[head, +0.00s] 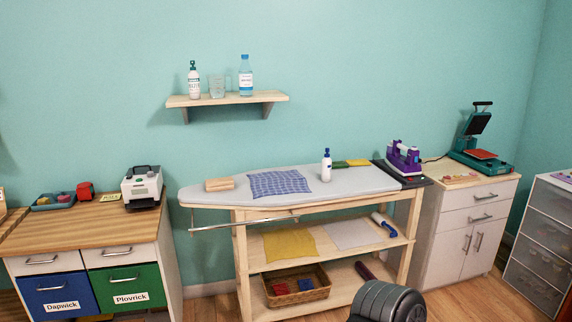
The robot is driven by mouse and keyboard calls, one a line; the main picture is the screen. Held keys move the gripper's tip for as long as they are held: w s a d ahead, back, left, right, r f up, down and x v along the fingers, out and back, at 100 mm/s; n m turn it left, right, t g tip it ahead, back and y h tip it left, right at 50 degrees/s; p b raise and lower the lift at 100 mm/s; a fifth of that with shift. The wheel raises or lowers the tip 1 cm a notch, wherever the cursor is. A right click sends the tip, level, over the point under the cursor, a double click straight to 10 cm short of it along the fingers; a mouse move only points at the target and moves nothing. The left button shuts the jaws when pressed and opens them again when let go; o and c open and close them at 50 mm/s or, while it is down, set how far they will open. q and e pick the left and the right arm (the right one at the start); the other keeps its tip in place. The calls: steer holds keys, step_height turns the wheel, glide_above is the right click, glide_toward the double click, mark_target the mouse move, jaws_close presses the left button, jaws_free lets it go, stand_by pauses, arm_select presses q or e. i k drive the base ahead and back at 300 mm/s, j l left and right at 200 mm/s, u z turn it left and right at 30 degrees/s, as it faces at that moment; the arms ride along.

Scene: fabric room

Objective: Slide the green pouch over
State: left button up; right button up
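A small flat green piece (341,164), which looks like the green pouch, lies at the back edge of the ironing board (220,198), right of its middle. A yellow flat piece (358,162) lies right beside it. The green piece is small in the view and its details cannot be made out. Neither of my grippers is in view.
On the board are a blue checked cloth (279,184), a wooden block (219,184), a white bottle (326,166) and, at the right end, a purple iron (403,158). Shelves below hold cloths and a basket (294,286). Cabinets stand on both sides.

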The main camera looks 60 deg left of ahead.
mark_target(338, 164)
steer(key=u, duration=1.6)
